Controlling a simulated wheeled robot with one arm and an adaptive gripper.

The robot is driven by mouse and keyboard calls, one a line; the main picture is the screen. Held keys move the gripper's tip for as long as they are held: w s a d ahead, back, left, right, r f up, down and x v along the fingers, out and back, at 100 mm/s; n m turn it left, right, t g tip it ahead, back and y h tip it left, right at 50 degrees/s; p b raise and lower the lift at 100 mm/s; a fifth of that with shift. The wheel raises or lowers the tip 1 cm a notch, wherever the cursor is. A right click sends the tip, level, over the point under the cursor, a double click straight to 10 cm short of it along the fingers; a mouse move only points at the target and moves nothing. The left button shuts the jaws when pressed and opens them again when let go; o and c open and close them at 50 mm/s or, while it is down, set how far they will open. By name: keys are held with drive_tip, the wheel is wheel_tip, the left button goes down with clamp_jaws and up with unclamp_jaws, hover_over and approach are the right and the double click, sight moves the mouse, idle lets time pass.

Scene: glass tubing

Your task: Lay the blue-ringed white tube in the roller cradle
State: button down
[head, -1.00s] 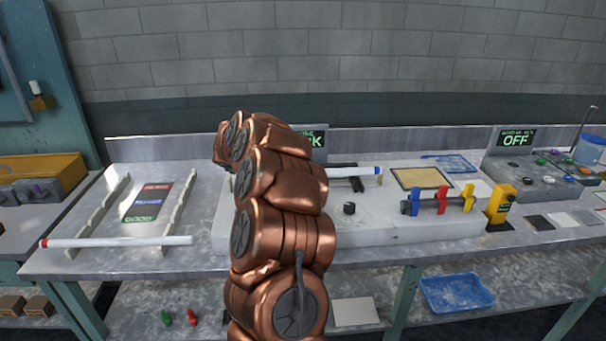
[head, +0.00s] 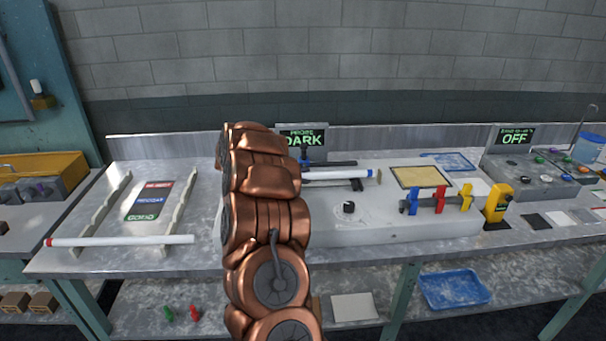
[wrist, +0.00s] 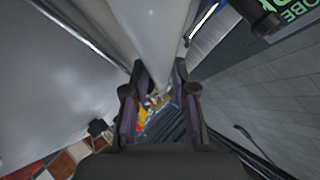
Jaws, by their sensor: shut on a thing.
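The blue-ringed white tube (head: 335,175) lies about level over the pale bench block in the head view, its blue ring near the right end. Its left part is hidden behind my arm. A dark support (head: 357,184), which looks like part of the roller cradle, stands at its right part; I cannot tell whether they touch. In the wrist view the white tube (wrist: 160,35) runs up from between the fingers of my gripper (wrist: 158,88), which is shut on it. In the head view my arm hides the gripper.
A red-ended white tube (head: 120,240) lies across two notched rails (head: 180,212) at left, with coloured cards between. The pale block (head: 400,228) carries a knob and blue, red and yellow clamps. A lit DARK sign (head: 303,140) stands behind it. A grey control box (head: 540,172) is at right.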

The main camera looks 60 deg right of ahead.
drive_tip(key=c, duration=0.9)
unclamp_jaws()
drive_tip(key=shift+c, duration=0.2)
drive_tip(key=b+v, duration=0.2)
drive_tip(key=v, duration=1)
